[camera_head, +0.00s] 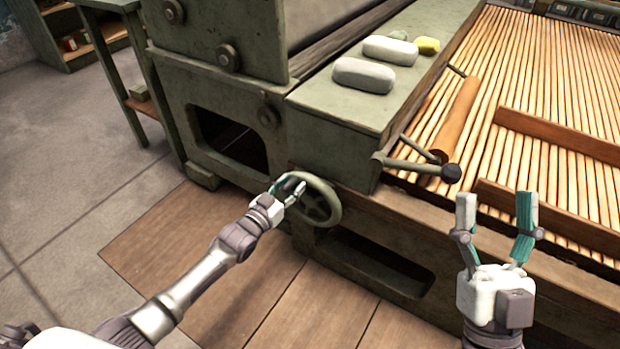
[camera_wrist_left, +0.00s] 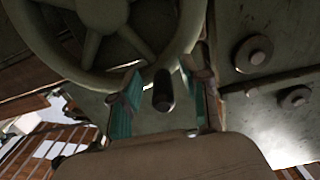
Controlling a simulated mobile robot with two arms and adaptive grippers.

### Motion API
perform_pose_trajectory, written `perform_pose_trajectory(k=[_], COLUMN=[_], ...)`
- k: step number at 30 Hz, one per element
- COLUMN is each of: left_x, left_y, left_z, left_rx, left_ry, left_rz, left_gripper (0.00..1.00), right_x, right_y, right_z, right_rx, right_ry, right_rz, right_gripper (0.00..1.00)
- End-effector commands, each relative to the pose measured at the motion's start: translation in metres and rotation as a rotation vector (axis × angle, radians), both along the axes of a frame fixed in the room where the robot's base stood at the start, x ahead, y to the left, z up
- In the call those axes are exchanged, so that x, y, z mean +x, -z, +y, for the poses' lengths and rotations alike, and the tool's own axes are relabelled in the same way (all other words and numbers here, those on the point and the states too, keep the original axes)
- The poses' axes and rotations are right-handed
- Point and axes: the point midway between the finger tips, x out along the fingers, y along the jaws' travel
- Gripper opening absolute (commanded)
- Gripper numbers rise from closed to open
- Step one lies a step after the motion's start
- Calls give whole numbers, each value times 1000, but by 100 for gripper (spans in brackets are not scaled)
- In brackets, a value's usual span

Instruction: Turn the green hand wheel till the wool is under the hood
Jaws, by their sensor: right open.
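The green hand wheel (camera_head: 322,203) is on the front of the green machine; its rim and spokes also fill the top left of the left wrist view (camera_wrist_left: 95,50). My left gripper (camera_head: 291,189) is at the wheel's left side. In the left wrist view its teal fingers (camera_wrist_left: 157,98) stand apart on either side of a dark handle peg (camera_wrist_left: 163,90), with gaps showing beside it. My right gripper (camera_head: 497,215) is open and empty in front of the lattice apron (camera_head: 540,70). I cannot make out any wool on the slats, nor tell which part is the hood.
Two pale rounded blocks (camera_head: 363,75) and a yellow one (camera_head: 427,45) lie on the green deck (camera_head: 340,105). A lever with a black knob (camera_head: 451,173) juts out near the right arm. Wooden rails (camera_head: 560,135) cross the slats. A green table (camera_head: 100,5) stands at the left.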

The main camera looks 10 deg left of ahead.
Motion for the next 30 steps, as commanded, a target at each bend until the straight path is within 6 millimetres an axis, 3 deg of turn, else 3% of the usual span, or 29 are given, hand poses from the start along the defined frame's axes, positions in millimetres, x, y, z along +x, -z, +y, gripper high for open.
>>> perform_pose_trajectory(k=[11, 30], left_x=[-4, -32], left_y=[-4, -6], left_z=[3, 14], left_rx=[-1, 1], left_ry=[-2, -2], left_rz=[-6, -8], left_gripper=[46, 46], right_x=[11, 47], right_y=[8, 75], right_z=[1, 1], right_rx=[-25, -151], right_ry=[4, 30], right_rz=[83, 532], right_gripper=[67, 67])
